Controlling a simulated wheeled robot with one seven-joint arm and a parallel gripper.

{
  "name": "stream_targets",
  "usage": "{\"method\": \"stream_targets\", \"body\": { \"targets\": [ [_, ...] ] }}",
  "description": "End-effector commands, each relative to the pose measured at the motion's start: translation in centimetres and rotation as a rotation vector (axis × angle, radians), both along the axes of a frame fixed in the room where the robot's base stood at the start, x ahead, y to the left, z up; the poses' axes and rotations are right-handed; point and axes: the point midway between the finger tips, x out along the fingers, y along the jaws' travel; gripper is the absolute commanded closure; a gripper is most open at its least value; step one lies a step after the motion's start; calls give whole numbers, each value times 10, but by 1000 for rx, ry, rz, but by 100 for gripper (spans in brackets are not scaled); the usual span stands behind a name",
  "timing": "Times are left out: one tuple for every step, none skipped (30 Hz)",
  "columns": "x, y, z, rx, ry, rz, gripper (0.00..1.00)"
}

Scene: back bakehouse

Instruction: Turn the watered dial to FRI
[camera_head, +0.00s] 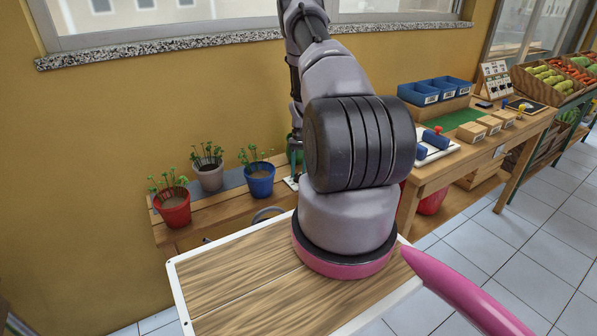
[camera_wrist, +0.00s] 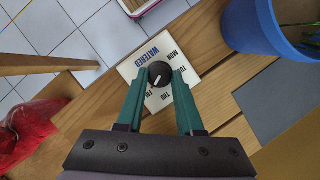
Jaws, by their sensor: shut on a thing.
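The watered dial is a white square plate (camera_wrist: 133,69) on the wooden bench, lettered WATERED, with MON, TUE, THU and FRI readable around its black round knob (camera_wrist: 161,68). The knob's white pointer slants down and left in the wrist view, toward the FRI label. I cannot tell if it lines up exactly. My gripper (camera_wrist: 160,78) has its green fingers shut on the knob, one on each side. In the head view a corner of the plate (camera_head: 290,183) shows beside my arm, which hides the knob.
A blue pot (camera_head: 260,182) with seedlings stands close by the dial. A grey pot (camera_head: 209,177) and a red pot (camera_head: 172,210) stand farther left. A grey mat (camera_wrist: 278,100) lies near the dial. To the right is a bench with blue bins (camera_head: 418,95).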

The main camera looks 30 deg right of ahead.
Motion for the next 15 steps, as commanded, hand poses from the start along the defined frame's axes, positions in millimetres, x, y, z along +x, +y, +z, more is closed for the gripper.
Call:
{"method": "stream_targets", "body": {
  "targets": [
    [0,0,0,0,0,0,100],
    [0,0,0,0,0,0,100],
    [0,0,0,-1,1,0,100],
    [0,0,-1,-1,1,0,100],
    [0,0,-1,-1,1,0,100],
    [0,0,-1,0,1,1,100],
    [0,0,-1,0,1,1,100],
    [0,0,-1,0,1,1,56],
    [-1,0,0,0,1,1,41],
    [-1,0,-1,0,1,1,34],
    [-1,0,0,0,1,1,34],
    [0,0,0,0,1,1,34],
    [0,0,0,0,1,1,34],
    [0,0,0,0,1,1,34],
    [0,0,0,0,1,1,34]
  ]
}}
